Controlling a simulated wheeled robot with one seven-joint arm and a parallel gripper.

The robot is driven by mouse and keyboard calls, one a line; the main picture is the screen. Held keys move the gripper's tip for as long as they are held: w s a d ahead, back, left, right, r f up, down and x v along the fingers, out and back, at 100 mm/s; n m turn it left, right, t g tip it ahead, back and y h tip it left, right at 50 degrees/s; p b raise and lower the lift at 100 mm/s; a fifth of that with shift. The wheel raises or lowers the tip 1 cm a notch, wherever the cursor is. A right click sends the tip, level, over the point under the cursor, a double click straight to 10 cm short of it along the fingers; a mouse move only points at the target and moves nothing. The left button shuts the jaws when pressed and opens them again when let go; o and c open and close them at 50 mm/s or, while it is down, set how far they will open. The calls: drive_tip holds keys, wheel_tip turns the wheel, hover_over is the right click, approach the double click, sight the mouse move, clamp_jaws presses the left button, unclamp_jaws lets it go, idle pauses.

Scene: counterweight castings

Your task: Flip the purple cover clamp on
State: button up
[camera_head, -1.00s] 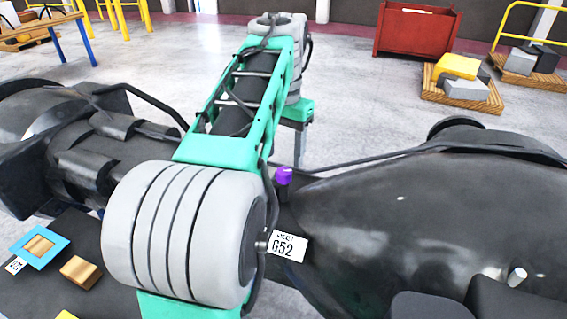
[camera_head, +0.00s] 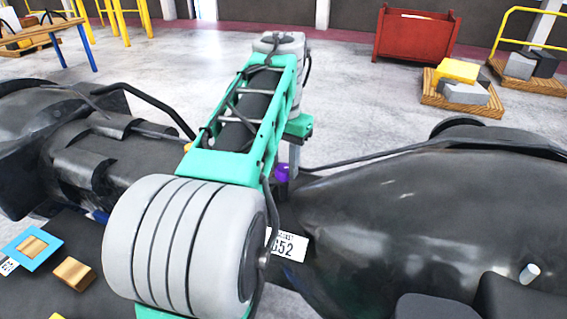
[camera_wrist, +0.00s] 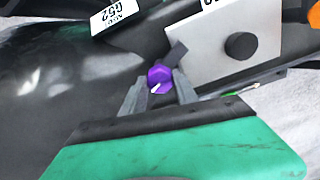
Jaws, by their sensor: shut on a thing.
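The purple cover clamp (camera_wrist: 160,74) shows in the wrist view as a small purple knob with a dark tab beside it. It also shows in the head view (camera_head: 281,173), just right of my arm, above a white G52 label (camera_head: 289,245). My gripper (camera_wrist: 161,80) has its two grey fingers on either side of the purple knob and is shut on it. In the head view my gripper's teal body and one grey finger (camera_head: 294,157) show beside the knob; the other finger is hidden.
A large black rounded casting (camera_head: 420,220) fills the right. A pale plate with a black knob (camera_wrist: 240,46) lies close to my fingers in the wrist view. A red bin (camera_head: 415,33) and a pallet (camera_head: 458,100) stand far back on open floor.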

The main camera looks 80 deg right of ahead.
clamp_jaws()
drive_tip(key=shift+m, duration=2.7)
drive_tip(key=o, duration=0.8)
unclamp_jaws()
